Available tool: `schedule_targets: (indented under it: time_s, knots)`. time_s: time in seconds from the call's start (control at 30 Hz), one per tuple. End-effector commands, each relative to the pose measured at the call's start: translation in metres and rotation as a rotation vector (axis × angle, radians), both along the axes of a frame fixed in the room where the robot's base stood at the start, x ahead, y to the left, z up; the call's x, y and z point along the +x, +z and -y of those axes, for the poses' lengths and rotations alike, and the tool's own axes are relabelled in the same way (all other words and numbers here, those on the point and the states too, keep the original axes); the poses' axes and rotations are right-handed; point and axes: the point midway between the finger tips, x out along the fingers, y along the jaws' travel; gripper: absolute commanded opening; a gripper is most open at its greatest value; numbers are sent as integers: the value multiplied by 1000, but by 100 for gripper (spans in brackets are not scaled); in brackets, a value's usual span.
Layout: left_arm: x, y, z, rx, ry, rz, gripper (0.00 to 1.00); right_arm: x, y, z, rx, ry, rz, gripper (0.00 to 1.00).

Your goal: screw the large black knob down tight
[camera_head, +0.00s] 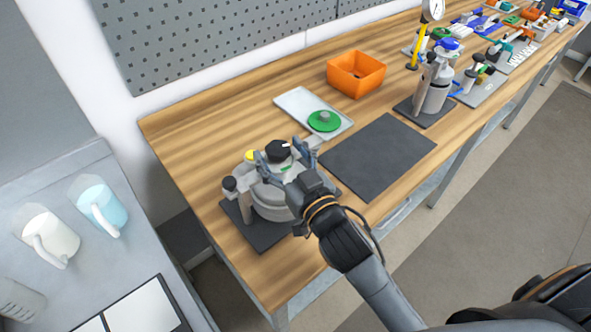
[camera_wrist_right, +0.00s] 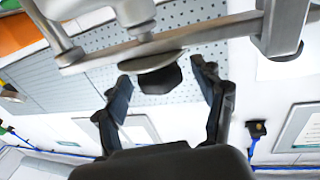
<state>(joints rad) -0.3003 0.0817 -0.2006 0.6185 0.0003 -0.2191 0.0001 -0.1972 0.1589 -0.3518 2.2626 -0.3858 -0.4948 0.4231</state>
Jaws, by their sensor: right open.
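The large black knob (camera_head: 278,149) sits on top of the grey drum agitator (camera_head: 270,203) near the left end of the bench. It has a small white mark on it. My right gripper (camera_head: 284,157) reaches in over the agitator with its jaws open, one finger on each side of the knob. In the right wrist view, the dark knob (camera_wrist_right: 161,79) shows between the two spread fingers (camera_wrist_right: 160,73), with a visible gap to the right finger. Whether the left finger touches it is hard to tell. My left gripper is not in view.
A smaller black knob (camera_head: 230,184) and a yellow cap (camera_head: 250,155) stand close to the gripper. A tray (camera_head: 290,101) with a green disc (camera_head: 324,121), an orange bin (camera_head: 356,73) and a bare dark mat (camera_head: 378,157) lie beyond. Jugs (camera_head: 103,206) stand on the left table.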

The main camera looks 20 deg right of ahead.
Motion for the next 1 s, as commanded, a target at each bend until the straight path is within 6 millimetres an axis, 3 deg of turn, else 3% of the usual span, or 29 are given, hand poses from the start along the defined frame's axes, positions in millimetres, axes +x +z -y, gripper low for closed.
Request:
schedule_targets:
  time_s: [0.3, 0.5, 0.7, 1.0]
  knots:
    - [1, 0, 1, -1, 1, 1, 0, -61, -2, 12, 0, -1, -5, 69]
    - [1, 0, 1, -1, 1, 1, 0, -90, -1, 18, 0, -1, -4, 69]
    - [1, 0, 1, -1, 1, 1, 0, -104, 0, 21, -1, -1, -2, 69]
    - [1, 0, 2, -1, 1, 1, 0, -107, 1, 21, -2, -1, 1, 69]
